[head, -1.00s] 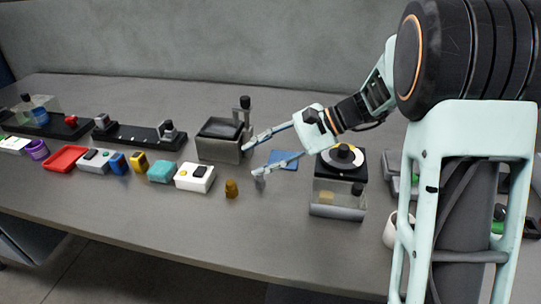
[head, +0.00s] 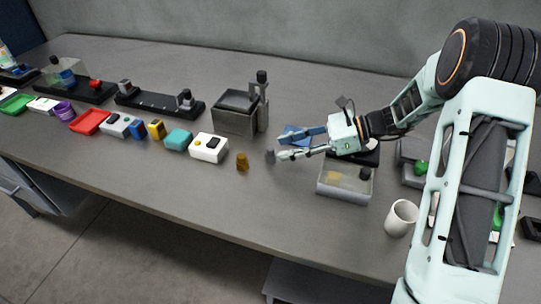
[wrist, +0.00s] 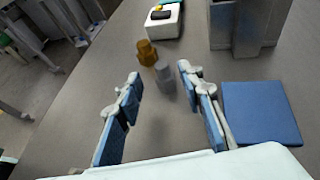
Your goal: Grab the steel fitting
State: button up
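The steel fitting (head: 270,156) is a small grey upright cylinder on the table, just left of my fingertips in the head view. In the wrist view the fitting (wrist: 164,76) stands at the far end of the gap between my blue-padded fingers. My gripper (head: 279,148) is open and empty, low over the table; its spread fingers also show in the wrist view (wrist: 159,75). I cannot tell whether a finger touches the fitting. A brass fitting (head: 242,162) stands just beyond it, to the left in the head view.
A white box with buttons (head: 209,147) and a grey machine with a post (head: 236,112) stand left and behind. A blue flat pad (wrist: 261,113) lies beside my right finger. A clear-sided reel unit (head: 345,180) and a white mug (head: 401,217) are right. The table front is clear.

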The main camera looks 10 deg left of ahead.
aim_at(273, 149)
jog(key=x, duration=0.5)
jog(key=shift+w+a+r, duration=0.1)
jog(key=shift+a, duration=0.05)
jog(key=shift+c, duration=0.4)
grip_shut()
